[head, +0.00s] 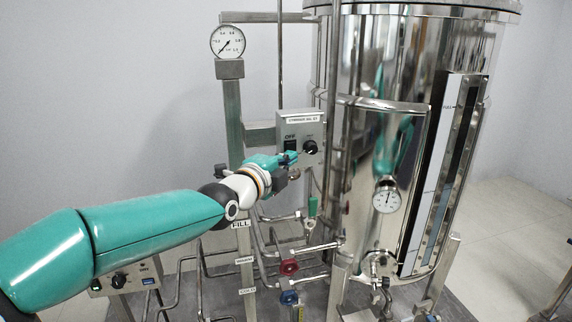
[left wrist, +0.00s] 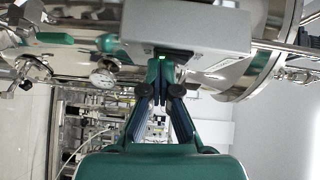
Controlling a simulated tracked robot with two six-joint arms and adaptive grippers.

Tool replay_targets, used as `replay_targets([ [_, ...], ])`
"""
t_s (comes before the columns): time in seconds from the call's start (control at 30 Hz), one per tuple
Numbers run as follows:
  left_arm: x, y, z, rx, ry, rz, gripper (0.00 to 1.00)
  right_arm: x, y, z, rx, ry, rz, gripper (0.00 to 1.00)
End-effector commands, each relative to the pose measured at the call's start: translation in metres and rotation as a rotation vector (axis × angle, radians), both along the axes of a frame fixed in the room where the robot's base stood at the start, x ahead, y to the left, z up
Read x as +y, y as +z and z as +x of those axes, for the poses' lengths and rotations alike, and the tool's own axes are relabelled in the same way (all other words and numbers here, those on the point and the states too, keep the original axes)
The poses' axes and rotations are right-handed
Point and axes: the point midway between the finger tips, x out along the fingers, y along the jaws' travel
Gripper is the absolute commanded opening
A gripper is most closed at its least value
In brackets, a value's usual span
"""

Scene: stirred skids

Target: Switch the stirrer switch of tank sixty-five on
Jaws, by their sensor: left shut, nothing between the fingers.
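A grey stirrer control box (head: 287,125) is mounted beside the big steel tank. Its top label begins with "STIRRER", but the number is too small to read surely. On its front are the word OFF, a dark switch (head: 291,146) under it and a round black knob (head: 311,147) to the right. My left gripper (head: 293,157) is shut and empty, its tips at or just below the switch; contact cannot be told.
The shiny tank (head: 385,130) with a dial and a sight glass stands right of the box. A pressure gauge (head: 228,42) stands on a post at the left. Pipes with a red valve (head: 289,267) and a blue valve (head: 289,298) run below. Another small control box (head: 125,277) sits under my arm.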

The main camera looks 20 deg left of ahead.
Motion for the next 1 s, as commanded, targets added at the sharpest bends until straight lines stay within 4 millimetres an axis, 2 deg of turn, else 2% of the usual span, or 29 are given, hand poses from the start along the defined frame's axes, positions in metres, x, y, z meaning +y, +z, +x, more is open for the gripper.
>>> replay_targets([
  [0.23, -0.003, -0.001, -0.003, 0.000, 0.000, -0.002, 0.00, 0.000, -0.001, 0.000, 0.000, 0.001, 0.000, 0.63],
  [0.4, -0.015, -0.004, -0.013, 0.000, -0.004, -0.001, 0.00, 0.000, -0.008, 0.000, 0.000, 0.001, 0.000, 0.63],
  [0.47, -0.025, -0.001, -0.020, 0.003, -0.011, -0.001, 0.00, 0.000, 0.004, 0.000, 0.001, 0.000, 0.000, 0.63],
  [0.5, -0.031, -0.002, -0.025, 0.002, -0.012, 0.000, 0.00, 0.000, 0.008, 0.000, 0.001, 0.000, 0.000, 0.63],
  [0.6, -0.022, -0.010, -0.049, -0.004, -0.008, 0.000, 0.00, 0.000, -0.009, 0.000, 0.000, 0.000, 0.000, 0.63],
  [0.8, -0.014, -0.012, -0.090, -0.003, -0.009, 0.000, 0.00, 0.000, -0.018, 0.000, 0.000, 0.000, 0.000, 0.63],
  [1.0, -0.009, -0.014, -0.114, -0.001, -0.010, 0.000, 0.00, 0.000, -0.022, 0.000, 0.000, 0.000, 0.000, 0.63],
])
